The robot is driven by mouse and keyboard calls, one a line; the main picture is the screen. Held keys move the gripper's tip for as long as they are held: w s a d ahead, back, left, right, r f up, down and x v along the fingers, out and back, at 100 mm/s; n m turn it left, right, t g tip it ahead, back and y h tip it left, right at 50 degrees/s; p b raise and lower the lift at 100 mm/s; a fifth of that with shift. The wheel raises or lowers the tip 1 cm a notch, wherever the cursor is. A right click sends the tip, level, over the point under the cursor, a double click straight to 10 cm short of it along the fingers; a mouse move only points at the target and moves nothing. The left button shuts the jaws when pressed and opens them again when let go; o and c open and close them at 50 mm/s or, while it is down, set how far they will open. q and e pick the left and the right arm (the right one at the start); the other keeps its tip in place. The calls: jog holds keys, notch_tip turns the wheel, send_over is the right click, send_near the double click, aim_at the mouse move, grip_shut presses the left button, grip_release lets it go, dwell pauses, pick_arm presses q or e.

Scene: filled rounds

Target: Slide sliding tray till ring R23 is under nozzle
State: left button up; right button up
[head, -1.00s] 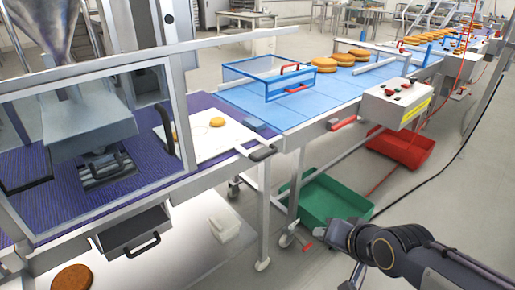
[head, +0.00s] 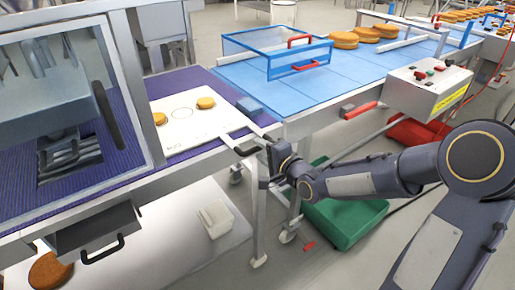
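The sliding tray (head: 190,134) is a white plate on the purple belt at the mouth of the machine. It carries two brown rounds, one at the left (head: 159,118) and one at the right (head: 206,103). A faint printed ring (head: 182,113) lies between them; I cannot read its label. The tray's dark handle (head: 246,146) sticks out over the front edge. My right gripper (head: 264,158) is at the handle's right end; whether its fingers close on it is hidden. A dark metal block (head: 70,158) sits behind the machine's window; I cannot make out the nozzle tip. My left gripper is out of view.
A clear blue-framed guard (head: 278,55) stands on the blue belt (head: 330,82), with several rounds behind it. A control box (head: 428,90) is at the right. Below are a green crate (head: 345,222), an open drawer (head: 95,236) and a white container (head: 215,218).

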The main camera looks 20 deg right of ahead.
jog(key=shift+x, duration=1.2)
grip_shut()
